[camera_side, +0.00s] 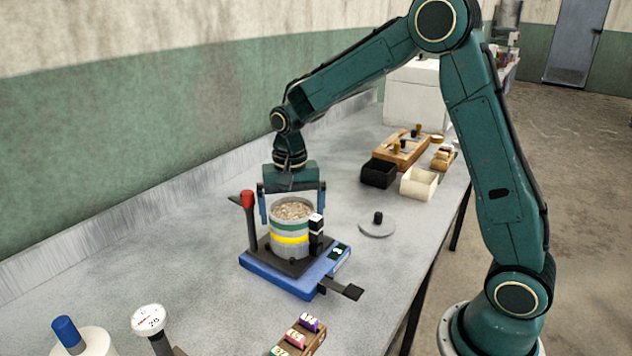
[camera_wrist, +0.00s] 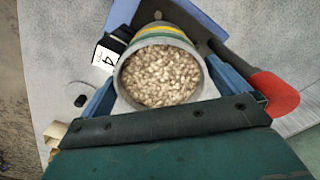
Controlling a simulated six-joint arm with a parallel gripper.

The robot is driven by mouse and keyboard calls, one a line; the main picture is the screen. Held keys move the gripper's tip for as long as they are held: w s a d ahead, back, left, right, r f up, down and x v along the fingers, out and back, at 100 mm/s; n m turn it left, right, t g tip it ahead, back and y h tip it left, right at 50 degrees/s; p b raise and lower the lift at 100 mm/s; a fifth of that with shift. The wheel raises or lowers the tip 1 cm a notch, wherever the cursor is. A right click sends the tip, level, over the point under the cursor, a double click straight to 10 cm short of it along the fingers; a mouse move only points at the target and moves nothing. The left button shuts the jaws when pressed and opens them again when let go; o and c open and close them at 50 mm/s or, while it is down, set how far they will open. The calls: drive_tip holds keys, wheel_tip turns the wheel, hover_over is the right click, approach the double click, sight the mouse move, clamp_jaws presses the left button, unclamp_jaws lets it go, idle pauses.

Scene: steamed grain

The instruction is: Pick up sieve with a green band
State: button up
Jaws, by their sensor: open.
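The sieve with a green band (camera_side: 289,227) is a grey cylinder full of pale grain, stacked directly above a sieve with a yellow band (camera_side: 290,239). The stack stands on a dark plate over a blue base (camera_side: 283,278). My gripper (camera_side: 293,207) is above it, pointing down, with blue fingers open on either side of the green-banded sieve. In the wrist view the grain-filled green-banded sieve (camera_wrist: 158,41) lies between the two fingers. Gaps seem to show beside it; contact cannot be told. The lower sieve is partly hidden there.
A red-knobbed lever (camera_side: 248,198) stands left of the stack, and a black post with a white top (camera_side: 316,232) stands close right. A knobbed disc (camera_side: 376,228), a black box (camera_side: 379,173) and a cream box (camera_side: 419,183) lie further right. A dial gauge (camera_side: 148,318) stands in front.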

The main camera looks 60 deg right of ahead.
drive_tip(key=c, duration=0.8)
drive_tip(key=shift+r, duration=0.1)
wheel_tip(320, 180, up, 20)
idle(0.4)
idle(0.4)
